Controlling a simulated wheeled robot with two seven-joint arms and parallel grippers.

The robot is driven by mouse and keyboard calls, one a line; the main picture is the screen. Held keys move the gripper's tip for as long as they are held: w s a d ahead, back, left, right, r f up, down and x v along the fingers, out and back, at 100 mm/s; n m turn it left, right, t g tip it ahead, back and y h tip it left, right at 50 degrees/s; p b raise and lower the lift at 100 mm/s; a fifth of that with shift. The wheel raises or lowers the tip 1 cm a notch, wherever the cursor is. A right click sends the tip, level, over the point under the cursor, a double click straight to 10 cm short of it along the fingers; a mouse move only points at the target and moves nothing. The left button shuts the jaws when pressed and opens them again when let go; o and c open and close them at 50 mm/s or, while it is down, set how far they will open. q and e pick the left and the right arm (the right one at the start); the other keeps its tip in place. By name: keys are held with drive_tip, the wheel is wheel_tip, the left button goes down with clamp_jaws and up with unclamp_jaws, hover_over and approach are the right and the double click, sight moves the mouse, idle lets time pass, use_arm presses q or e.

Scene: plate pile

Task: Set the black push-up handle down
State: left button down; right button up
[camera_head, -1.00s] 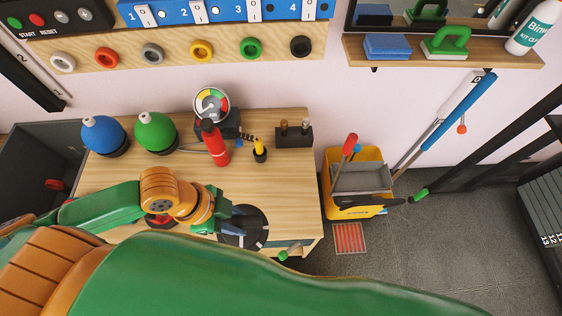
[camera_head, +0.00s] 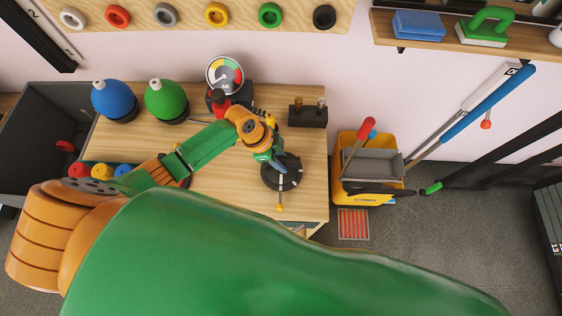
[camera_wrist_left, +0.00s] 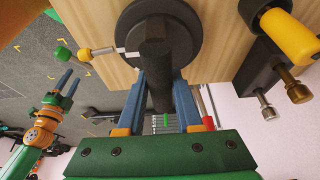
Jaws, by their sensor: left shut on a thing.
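The black push-up handle has a round black base (camera_head: 290,182) with white marks on its rim, over the right part of the wooden table top. In the left wrist view its dark grip bar (camera_wrist_left: 156,75) lies between my left gripper's blue fingers (camera_wrist_left: 165,105), which are shut on it. In the head view my left gripper (camera_head: 270,163) covers part of the handle. I cannot tell whether the base touches the table. My right gripper (camera_wrist_left: 68,82) shows far left in the left wrist view, its blue fingers apart and empty.
The wooden table (camera_head: 230,198) has bare room left of the handle. Blue (camera_head: 112,98) and green (camera_head: 166,99) balls, a gauge (camera_head: 226,74) and a dark block (camera_head: 308,115) stand along its back. A yellow-tipped rod (camera_head: 280,207) is beside the base. A yellow bucket (camera_head: 350,180) stands right.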

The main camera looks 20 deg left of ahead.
use_arm(q)
drive_tip(key=shift+w+f, duration=0.15)
drive_tip(key=shift+f, duration=0.5)
drive_tip(key=shift+f, duration=0.1)
drive_tip(key=c, duration=0.6)
unclamp_jaws()
drive_tip(key=p+v, duration=0.2)
drive_tip(key=v, duration=1)
drive_tip(key=shift+s, duration=0.25)
